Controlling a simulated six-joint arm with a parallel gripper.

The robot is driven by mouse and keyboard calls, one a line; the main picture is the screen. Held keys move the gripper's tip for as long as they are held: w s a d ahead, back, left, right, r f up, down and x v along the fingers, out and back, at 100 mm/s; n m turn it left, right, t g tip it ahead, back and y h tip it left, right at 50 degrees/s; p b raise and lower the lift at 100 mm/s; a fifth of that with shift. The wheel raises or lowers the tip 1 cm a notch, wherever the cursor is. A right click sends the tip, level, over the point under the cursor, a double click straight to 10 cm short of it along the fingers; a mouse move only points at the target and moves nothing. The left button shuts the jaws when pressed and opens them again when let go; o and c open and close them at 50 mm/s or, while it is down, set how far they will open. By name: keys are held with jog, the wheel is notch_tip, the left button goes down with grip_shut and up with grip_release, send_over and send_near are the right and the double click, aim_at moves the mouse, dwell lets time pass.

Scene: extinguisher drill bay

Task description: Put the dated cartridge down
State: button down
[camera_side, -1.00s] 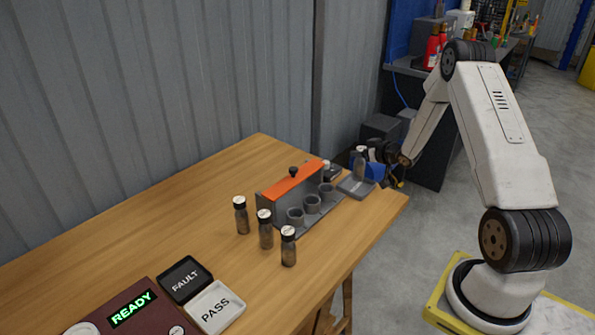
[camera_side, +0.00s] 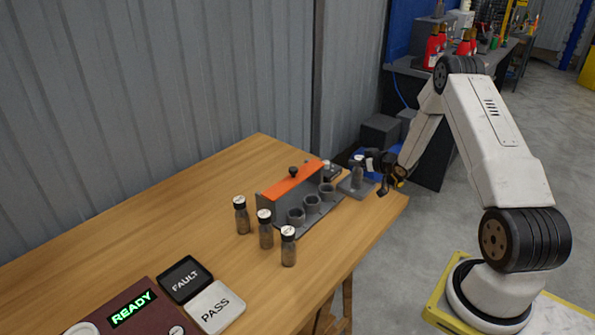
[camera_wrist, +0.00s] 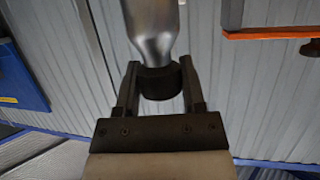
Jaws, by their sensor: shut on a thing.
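My gripper (camera_side: 371,163) is shut on a cartridge (camera_side: 357,178) near the far right corner of the table. In the wrist view my gripper (camera_wrist: 160,78) has its two fingers around the black cap, and the silver cartridge body (camera_wrist: 153,25) runs out of the top of the picture.
A grey rack (camera_side: 265,208) with an orange top (camera_side: 292,178) and several empty-looking round holders stands left of the tray. Three capped cartridges (camera_side: 265,232) stand in front. A READY panel (camera_side: 125,312), FAULT pad (camera_side: 185,279) and PASS pad (camera_side: 215,308) lie nearer.

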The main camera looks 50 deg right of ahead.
jog(key=shift+f, duration=0.1)
jog(key=shift+c, duration=0.9)
grip_release()
jog(key=shift+s+r, duration=0.15)
jog(key=shift+r, duration=0.05)
jog(key=v, duration=1.1)
jog(key=shift+s+r, duration=0.15)
jog(key=shift+s, duration=0.15)
jog(key=shift+w+a, duration=0.1)
jog(key=shift+a, duration=0.1)
